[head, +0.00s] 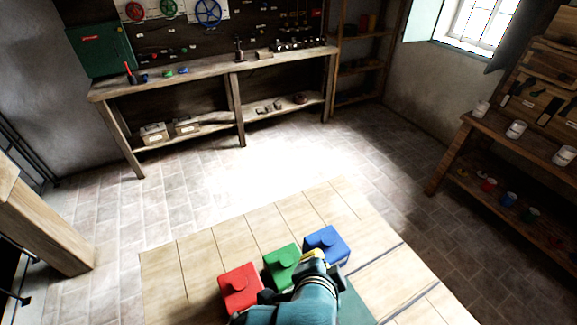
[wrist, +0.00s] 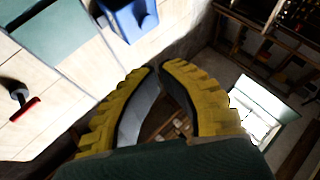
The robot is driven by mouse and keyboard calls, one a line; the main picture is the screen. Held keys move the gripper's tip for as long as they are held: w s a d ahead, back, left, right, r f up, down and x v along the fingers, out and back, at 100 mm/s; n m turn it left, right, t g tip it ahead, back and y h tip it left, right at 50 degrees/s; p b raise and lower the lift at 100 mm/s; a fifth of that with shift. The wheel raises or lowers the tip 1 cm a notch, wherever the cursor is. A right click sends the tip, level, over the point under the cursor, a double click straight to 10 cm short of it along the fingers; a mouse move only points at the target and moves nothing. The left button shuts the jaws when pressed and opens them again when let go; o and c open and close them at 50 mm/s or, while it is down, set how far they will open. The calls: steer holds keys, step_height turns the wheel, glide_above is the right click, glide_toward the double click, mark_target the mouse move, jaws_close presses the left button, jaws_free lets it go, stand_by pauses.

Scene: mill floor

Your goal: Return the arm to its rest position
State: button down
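My arm, teal, reaches in from the bottom of the head view, and my gripper (head: 315,258) shows there as a small yellow end in front of the green and blue boxes. In the wrist view my gripper's two yellow ribbed fingers (wrist: 160,68) curve together until their tips almost meet. Nothing is held between them; background shows through the gap behind the tips. A red box (head: 240,287), a green box (head: 281,262) and a blue box (head: 326,243) stand in a row on the pale plank tabletop (head: 190,270). The blue box also shows in the wrist view (wrist: 130,18).
A teal panel (wrist: 50,30) and a red-handled tool (wrist: 24,108) lie on the planks. A workbench (head: 215,73) with a green cabinet (head: 101,50) stands at the back. A wooden shelf unit (head: 480,130) with cups is at right. The tiled floor between is clear.

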steer(key=s+r+n+t+p, duration=0.2)
steer(key=r+n+t+p, duration=0.2)
steer(key=r, duration=1.3)
steer(key=s+r+n+t+y+p, duration=0.1)
steer(key=r+n+t+p, duration=0.3)
steer(key=r+p, duration=0.5)
steer(key=s+r+n+t+p, duration=0.3)
steer(key=r+n+t+p, duration=0.2)
steer(key=r, duration=2)
steer(key=shift+d+r+y+p, duration=0.15)
steer(key=shift+r+y+p, duration=0.25)
steer(key=shift+p, duration=0.75)
